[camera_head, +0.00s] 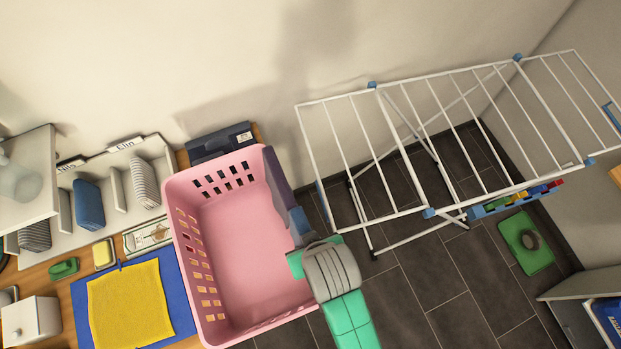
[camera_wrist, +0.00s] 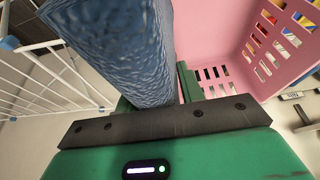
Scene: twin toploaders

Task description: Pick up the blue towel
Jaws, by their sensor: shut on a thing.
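My gripper (camera_head: 299,243) is shut on a blue, rough-textured towel (camera_wrist: 112,45). In the wrist view the towel rises from between the green fingers and fills the upper middle. In the head view the towel (camera_head: 279,182) looks like a dark blue slab along the right wall of the pink laundry basket (camera_head: 240,331). I cannot tell whether it touches the basket. The basket's visible floor is bare. The basket also shows in the wrist view (camera_wrist: 215,40), to the right of the towel. Most of the fingertips are hidden by the towel.
A white drying rack (camera_head: 405,212) stands to the right. A shelf at left holds another folded blue cloth (camera_head: 88,205) and striped cloths (camera_head: 145,181). A yellow cloth (camera_head: 130,305) lies on a blue mat (camera_head: 183,310). A green mat (camera_head: 524,255) lies on the dark floor.

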